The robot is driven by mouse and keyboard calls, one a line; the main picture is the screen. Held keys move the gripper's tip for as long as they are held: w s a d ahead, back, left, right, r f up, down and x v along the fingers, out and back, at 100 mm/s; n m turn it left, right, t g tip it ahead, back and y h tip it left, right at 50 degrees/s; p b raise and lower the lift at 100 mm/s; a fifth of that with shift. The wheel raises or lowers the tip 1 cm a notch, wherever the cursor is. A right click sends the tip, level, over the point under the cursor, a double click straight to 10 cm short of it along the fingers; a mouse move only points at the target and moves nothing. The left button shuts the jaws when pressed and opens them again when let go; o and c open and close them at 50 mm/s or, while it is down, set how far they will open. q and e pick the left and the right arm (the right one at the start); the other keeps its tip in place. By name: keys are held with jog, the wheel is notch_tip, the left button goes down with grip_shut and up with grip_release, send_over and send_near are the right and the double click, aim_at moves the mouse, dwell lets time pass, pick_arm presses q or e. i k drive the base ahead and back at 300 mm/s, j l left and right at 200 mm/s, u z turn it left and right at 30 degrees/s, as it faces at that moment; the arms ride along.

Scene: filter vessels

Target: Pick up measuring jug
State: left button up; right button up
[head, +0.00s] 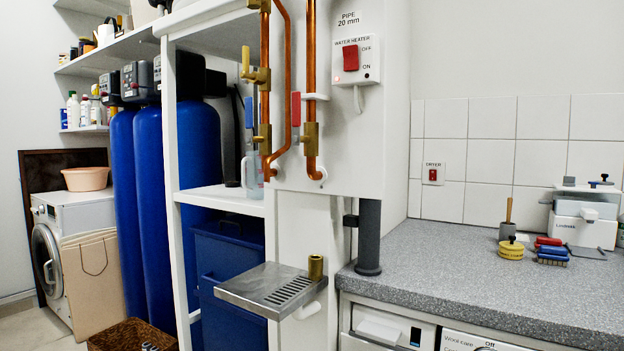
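I cannot make out a measuring jug for certain. A clear, pale bluish vessel (252,172) stands on the white middle shelf (228,199), partly hidden behind the copper pipes. I cannot tell whether it is the jug. A white, jug-like vessel (106,32) stands on the upper left shelf, small in the view. Neither of my grippers is in the head view.
Copper pipes (265,80) with valves run down the wall above a small metal drip tray (272,288). A grey worktop (460,270) at right is mostly clear, with a dark upright cylinder (369,235) at its left edge. Blue tanks (160,200) and a wicker basket (130,337) are at left.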

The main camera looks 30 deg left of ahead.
aim_at(252, 174)
jog(key=j+z, duration=0.25)
jog(key=k+j+z, duration=0.25)
jog(key=j, duration=0.2)
jog(key=j+z, duration=0.2)
jog(key=j, duration=0.15)
jog(key=k+j+z, duration=0.1)
jog(key=j, duration=0.25)
jog(key=k+j+z, duration=0.1)
jog(key=j, duration=0.25)
jog(key=k+j+z, duration=0.1)
jog(key=k+j, duration=0.2)
